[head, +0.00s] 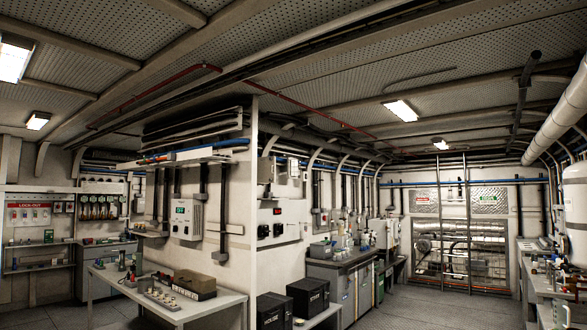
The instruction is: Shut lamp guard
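I cannot make out a lamp guard in the head view. Several lit ceiling lamps show: a large lamp (15,61) at the upper left, a smaller lamp (38,121) below it, and a lamp (401,110) right of centre. Another small lamp (441,144) is farther back. At this distance I cannot tell whether any of them has a guard, open or shut. Neither of my grippers is in view.
A workbench (215,300) with a brown box (194,284) stands at the front left beside a white wall block (240,180). Two black boxes (307,297) sit right of it. A counter (345,262) lies beyond. Grey floor (425,308) is open at the right.

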